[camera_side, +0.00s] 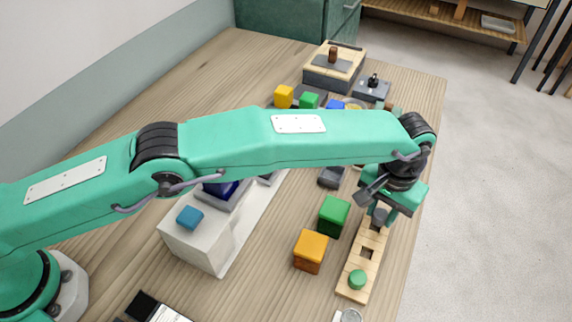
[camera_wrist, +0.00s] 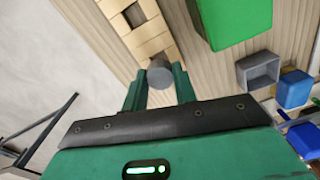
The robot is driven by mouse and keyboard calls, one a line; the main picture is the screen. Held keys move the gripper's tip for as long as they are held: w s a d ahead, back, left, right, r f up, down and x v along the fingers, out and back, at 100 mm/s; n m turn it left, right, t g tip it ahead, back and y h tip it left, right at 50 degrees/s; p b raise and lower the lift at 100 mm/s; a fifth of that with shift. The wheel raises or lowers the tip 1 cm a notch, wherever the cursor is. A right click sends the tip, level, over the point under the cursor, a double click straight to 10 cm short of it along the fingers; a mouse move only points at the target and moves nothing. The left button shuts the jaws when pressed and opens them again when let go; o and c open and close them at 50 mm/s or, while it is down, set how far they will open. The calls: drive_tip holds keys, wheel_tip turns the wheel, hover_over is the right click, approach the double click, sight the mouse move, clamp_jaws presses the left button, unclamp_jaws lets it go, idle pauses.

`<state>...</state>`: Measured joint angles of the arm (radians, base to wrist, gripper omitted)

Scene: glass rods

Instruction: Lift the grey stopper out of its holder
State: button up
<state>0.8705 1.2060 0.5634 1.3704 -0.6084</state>
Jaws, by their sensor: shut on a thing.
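The grey stopper (camera_side: 379,217) is a small grey cylinder at the far end of the wooden holder (camera_side: 350,289). It also shows in the wrist view (camera_wrist: 159,73), between the two green fingers. My gripper (camera_side: 383,208) points down over that end, shut on the stopper. In the wrist view, my gripper (camera_wrist: 158,80) has a finger on each side of it. The holder, a light wooden strip with square holes, runs beyond the stopper in the wrist view (camera_wrist: 150,30). The stopper's lower end is hidden, so I cannot tell whether it is still in its hole.
A green round stopper (camera_side: 357,280) sits at the holder's near end. A green block (camera_side: 334,216) and an orange block (camera_side: 310,251) stand close left of the holder. The table's right edge is near. Several small objects and a wooden-topped box (camera_side: 335,67) are farther back.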

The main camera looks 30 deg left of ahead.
drive_tip(key=shift+r, duration=0.85)
drive_tip(key=s+d+r, duration=0.2)
drive_tip(key=s+r, duration=0.4)
drive_tip(key=s, duration=0.5)
drive_tip(key=shift+s+r, duration=0.3)
drive_tip(key=shift+r, duration=0.1)
drive_tip(key=shift+a, duration=0.1)
